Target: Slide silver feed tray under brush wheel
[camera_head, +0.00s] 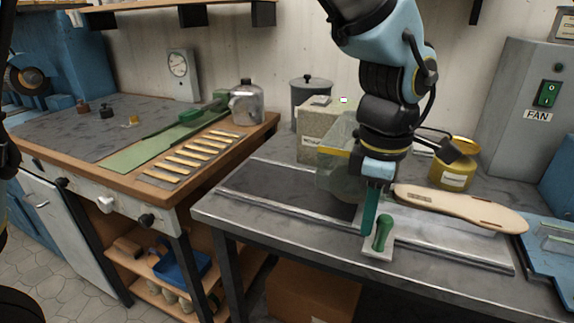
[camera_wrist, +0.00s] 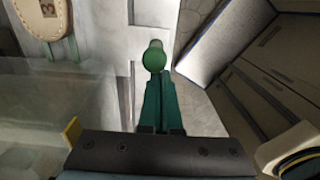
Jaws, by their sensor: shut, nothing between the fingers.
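The silver feed tray (camera_head: 455,245) lies on the grey metal bench and carries a tan sandal sole (camera_head: 465,208). A green upright handle (camera_head: 382,234) stands on a tab at the tray's front left. The brush wheel is mostly hidden behind a clear guard (camera_head: 336,178) and my arm, left of the sole. My gripper (camera_head: 369,228) points down, shut and empty, with its teal fingers just left of the handle. In the wrist view the handle's round green top (camera_wrist: 154,57) shows right beyond the fingertips (camera_wrist: 160,78); I cannot tell whether they touch.
Metal rails (camera_head: 290,206) run along the bench, and its left part is clear. A yellow-lidded jar (camera_head: 453,165) stands behind the sole. A blue tray (camera_head: 555,255) sits at the right end. A wooden workbench (camera_head: 100,170) stands to the left.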

